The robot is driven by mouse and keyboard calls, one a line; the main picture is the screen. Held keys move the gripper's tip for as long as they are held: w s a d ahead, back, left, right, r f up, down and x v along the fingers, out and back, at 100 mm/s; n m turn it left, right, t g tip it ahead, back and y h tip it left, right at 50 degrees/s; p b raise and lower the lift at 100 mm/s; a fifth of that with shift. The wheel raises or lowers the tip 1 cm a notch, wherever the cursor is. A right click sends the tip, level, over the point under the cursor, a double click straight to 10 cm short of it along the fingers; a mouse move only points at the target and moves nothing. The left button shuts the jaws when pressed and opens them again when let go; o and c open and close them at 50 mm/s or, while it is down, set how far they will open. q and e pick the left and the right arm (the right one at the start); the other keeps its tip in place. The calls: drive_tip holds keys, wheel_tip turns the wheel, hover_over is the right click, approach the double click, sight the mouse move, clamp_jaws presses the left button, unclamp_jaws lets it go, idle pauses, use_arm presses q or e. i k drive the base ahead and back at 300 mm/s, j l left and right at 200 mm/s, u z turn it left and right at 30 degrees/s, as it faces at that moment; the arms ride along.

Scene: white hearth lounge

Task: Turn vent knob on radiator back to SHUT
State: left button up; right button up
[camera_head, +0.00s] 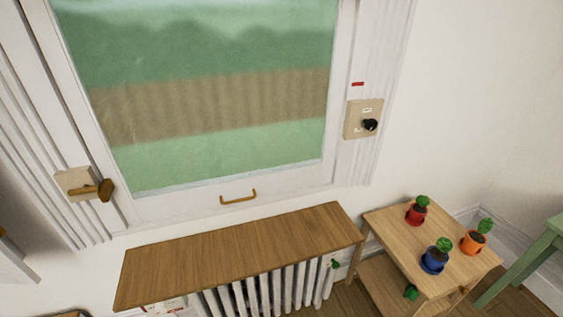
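A white ribbed radiator (278,290) stands below the window, under a wooden shelf board (240,252). A small green knob-like part (335,264) shows at the radiator's upper right end, just under the shelf's right edge. It is too small to tell which way it is turned, and no SHUT mark can be read there. A white label with red marks (165,307) shows at the radiator's left, partly cut off by the frame. Neither of my grippers is in view.
A beige wall box (363,119) with a black knob is right of the window (210,90). A brass handle (92,190) is at the window's lower left. A small wooden table (400,235) with several potted cacti stands close to the radiator's right end. A green stool or table (530,258) is far right.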

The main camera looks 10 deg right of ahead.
sight(335, 265)
drive_tip(key=z, duration=0.95)
